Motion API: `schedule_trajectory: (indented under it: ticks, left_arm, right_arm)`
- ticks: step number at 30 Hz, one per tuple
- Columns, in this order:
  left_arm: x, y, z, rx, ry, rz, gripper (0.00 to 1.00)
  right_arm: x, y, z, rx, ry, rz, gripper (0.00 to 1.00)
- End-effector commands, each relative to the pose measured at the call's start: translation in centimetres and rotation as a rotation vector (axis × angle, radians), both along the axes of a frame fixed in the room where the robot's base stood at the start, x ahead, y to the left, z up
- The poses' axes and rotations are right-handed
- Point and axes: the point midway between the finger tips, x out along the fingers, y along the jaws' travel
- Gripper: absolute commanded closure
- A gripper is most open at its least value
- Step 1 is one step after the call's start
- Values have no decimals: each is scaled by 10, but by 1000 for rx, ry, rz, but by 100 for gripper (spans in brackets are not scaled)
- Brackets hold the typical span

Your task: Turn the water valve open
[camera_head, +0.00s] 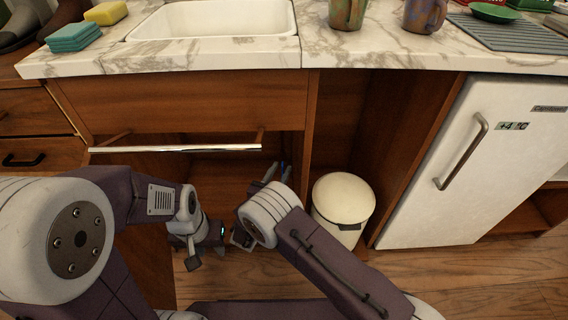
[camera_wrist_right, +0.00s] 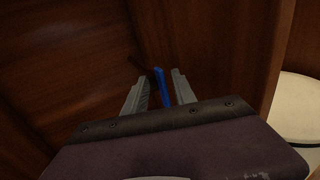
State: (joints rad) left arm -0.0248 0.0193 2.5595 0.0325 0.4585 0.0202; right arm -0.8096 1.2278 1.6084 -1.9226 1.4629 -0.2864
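The water valve shows as a narrow blue handle (camera_wrist_right: 161,88) inside the dark cabinet under the sink. A small part of the blue handle (camera_head: 283,171) also shows in the head view. My right gripper (camera_wrist_right: 158,76) is open, with its two grey fingers on either side of the blue handle. I see gaps beside the handle, so the fingers do not look closed on it. My right gripper (camera_head: 276,173) also shows in the head view, reaching into the cabinet. My left gripper (camera_head: 192,258) is low at the cabinet's left side, away from the valve; its finger opening is unclear.
A cream bin (camera_head: 343,199) stands right of the cabinet opening, close to my right arm. A bar handle (camera_head: 190,149) crosses the front above my left gripper. A white fridge (camera_head: 455,165) is at the right. The marble counter (camera_head: 250,55) and sink (camera_head: 213,18) are above.

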Motion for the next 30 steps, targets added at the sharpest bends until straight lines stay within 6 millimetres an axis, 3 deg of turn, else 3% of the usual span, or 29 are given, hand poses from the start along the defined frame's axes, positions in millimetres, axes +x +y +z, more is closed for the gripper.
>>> schedule_trajectory:
  ticks: [6,10,20,30]
  left_arm:
    - [0,0,0,0,1,0,64]
    - [0,0,0,0,0,0,64]
    - [0,0,4,0,0,0,64]
    - [0,0,30,0,0,0,64]
  right_arm:
    - [0,0,0,0,0,1,68]
    - [0,0,0,0,0,2,100]
    - [1,0,2,22,0,4,100]
    - [0,-3,7,221,1,4,100]
